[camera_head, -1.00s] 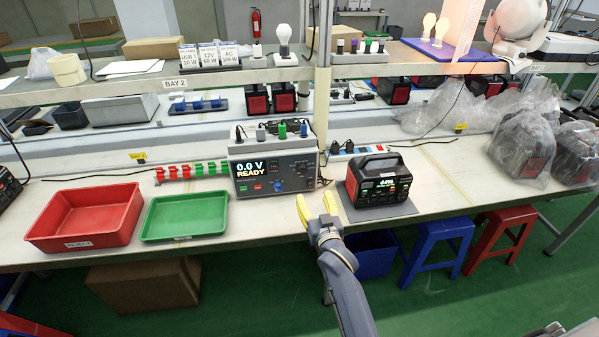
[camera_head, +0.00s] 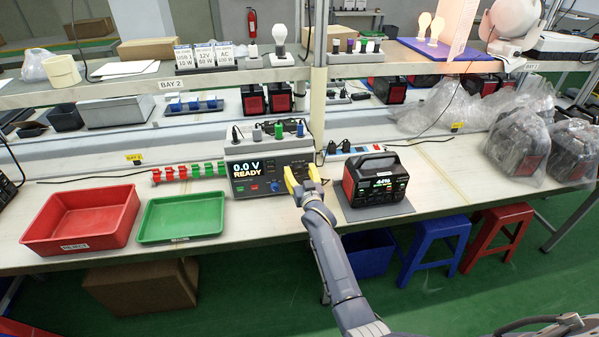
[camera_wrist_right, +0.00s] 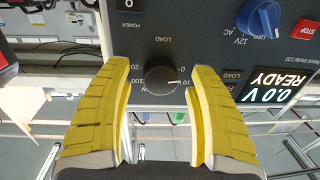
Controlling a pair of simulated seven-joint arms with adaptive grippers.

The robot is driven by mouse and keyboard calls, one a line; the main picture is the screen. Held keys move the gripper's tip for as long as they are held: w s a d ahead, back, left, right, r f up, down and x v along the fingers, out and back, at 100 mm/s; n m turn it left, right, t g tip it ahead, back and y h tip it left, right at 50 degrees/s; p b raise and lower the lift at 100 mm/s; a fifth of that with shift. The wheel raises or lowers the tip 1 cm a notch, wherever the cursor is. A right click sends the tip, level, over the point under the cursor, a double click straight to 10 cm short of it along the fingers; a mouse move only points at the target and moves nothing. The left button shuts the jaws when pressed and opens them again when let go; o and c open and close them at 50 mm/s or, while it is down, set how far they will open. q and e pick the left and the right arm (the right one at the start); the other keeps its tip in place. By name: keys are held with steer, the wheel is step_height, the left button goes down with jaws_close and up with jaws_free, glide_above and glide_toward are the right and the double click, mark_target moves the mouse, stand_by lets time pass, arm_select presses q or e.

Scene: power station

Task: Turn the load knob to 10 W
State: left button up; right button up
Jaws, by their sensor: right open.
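The tester (camera_head: 247,151) is a grey box with a dark front panel and a lit display (camera_head: 247,169) reading 0.0 V READY. My right gripper (camera_head: 301,178) is in front of the right part of its panel, fingers open. In the right wrist view, the round dark load knob (camera_wrist_right: 160,77) lies between and just beyond the open yellow fingers (camera_wrist_right: 158,95). A pale mark on the knob points to the right, near the printed 10; exact alignment is hard to tell. Contact with the knob is not visible. My left gripper is out of view.
A blue knob (camera_wrist_right: 258,18) and a red STOP button (camera_wrist_right: 304,29) sit close by on the panel. A black and red power station (camera_head: 376,181) stands right of the gripper. Red (camera_head: 84,240) and green (camera_head: 180,236) trays lie at left.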

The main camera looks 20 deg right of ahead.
steer(key=shift+w, duration=0.25)
jaws_close()
stand_by(0.4)
steer(key=shift+m, duration=0.3)
steer(key=m, duration=0.3)
steer(key=shift+d+m, duration=0.1)
steer(key=shift+m, duration=2)
steer(key=shift+t, duration=0.3)
